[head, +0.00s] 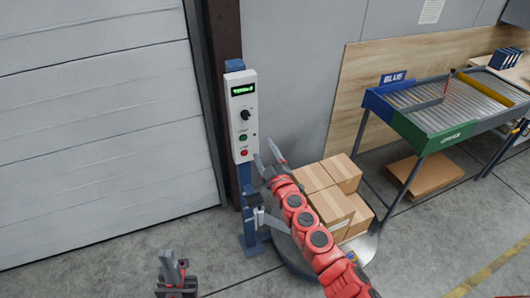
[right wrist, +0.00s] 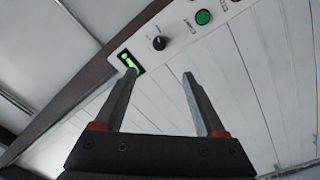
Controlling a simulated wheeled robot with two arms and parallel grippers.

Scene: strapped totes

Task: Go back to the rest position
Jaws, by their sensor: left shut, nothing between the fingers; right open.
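My right arm reaches up from the lower right in the head view. Its red links end in my right gripper (head: 264,149), which is open and empty just right of the lower part of a white control box (head: 242,112). In the right wrist view the two fingers of my right gripper (right wrist: 159,75) stand apart with nothing between them. The control box (right wrist: 190,22) is beyond them, with a lit green display, a black knob and a green button. My left gripper (head: 171,256) is low at the bottom of the head view, shut and empty.
The box is on a blue post (head: 249,222) beside a white panelled door (head: 100,110). Several cartons (head: 329,204) are stacked on a round base behind my right arm. A roller table (head: 440,105) with blue and green sides stands at right. Bare floor lies lower left.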

